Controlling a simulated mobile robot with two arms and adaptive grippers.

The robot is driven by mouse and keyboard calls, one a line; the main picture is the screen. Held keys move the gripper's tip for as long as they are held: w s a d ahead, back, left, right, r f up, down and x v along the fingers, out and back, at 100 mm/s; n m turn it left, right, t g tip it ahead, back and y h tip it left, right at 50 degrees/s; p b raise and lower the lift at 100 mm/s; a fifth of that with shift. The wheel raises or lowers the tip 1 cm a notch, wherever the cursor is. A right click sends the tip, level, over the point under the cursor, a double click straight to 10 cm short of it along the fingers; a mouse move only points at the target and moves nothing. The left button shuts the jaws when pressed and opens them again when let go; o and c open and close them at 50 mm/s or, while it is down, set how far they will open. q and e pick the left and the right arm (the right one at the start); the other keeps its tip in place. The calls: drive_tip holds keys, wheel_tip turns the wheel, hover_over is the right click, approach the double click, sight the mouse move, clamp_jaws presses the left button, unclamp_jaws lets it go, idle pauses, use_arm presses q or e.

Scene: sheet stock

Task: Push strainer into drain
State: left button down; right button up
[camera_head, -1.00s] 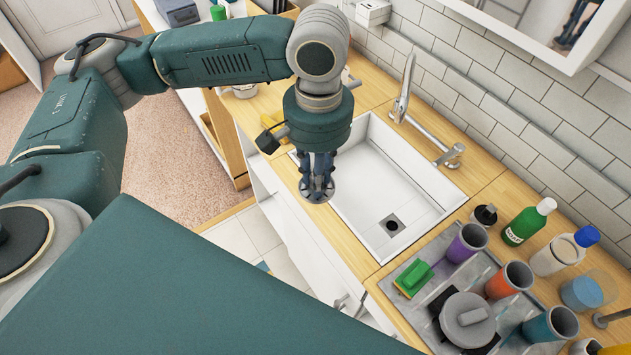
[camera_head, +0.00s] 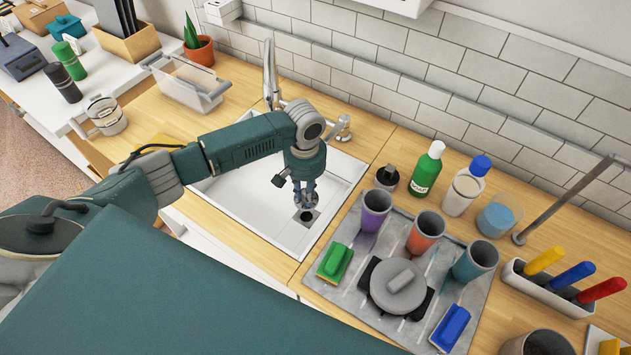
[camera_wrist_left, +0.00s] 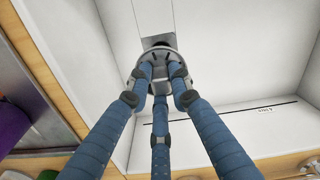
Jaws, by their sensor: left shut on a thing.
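My left gripper (camera_head: 305,194) reaches down into the white sink (camera_head: 242,210). Its fingers are shut on the round grey metal strainer (camera_head: 301,208), which also shows at the fingertips in the left wrist view (camera_wrist_left: 140,71). The square drain (camera_head: 308,217) with its dark hole is in the sink floor near the sink's right end. The strainer is over or just beside the drain and partly covers it. In the left wrist view the drain (camera_wrist_left: 157,41) shows just beyond the strainer's rim. I cannot tell the height gap between them. My right gripper is not in view.
The faucet (camera_head: 270,72) stands behind the sink. A grey drying mat (camera_head: 346,300) with cups, a lidded pot (camera_head: 398,287) and brushes lies right of the sink. A green bottle (camera_head: 426,169) stands behind it. A clear rack (camera_head: 185,84) sits left.

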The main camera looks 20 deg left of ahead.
use_arm(q)
drive_tip(key=shift+f, duration=0.15)
drive_tip(key=shift+s+p, duration=0.1)
drive_tip(key=shift+p, duration=0.55)
drive_tip(key=shift+f+b, duration=0.65)
drive_tip(key=shift+f, duration=0.7)
drive_tip(key=shift+f+b, duration=0.7)
drive_tip(key=shift+f, duration=1)
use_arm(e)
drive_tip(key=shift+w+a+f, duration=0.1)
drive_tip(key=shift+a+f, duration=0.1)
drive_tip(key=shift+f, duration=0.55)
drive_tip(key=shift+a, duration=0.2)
use_arm(q)
drive_tip(key=shift+p, duration=0.35)
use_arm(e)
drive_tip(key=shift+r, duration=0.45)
use_arm(q)
drive_tip(key=shift+p, duration=0.3)
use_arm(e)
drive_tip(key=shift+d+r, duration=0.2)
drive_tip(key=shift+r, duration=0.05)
use_arm(q)
drive_tip(key=shift+f, duration=0.7)
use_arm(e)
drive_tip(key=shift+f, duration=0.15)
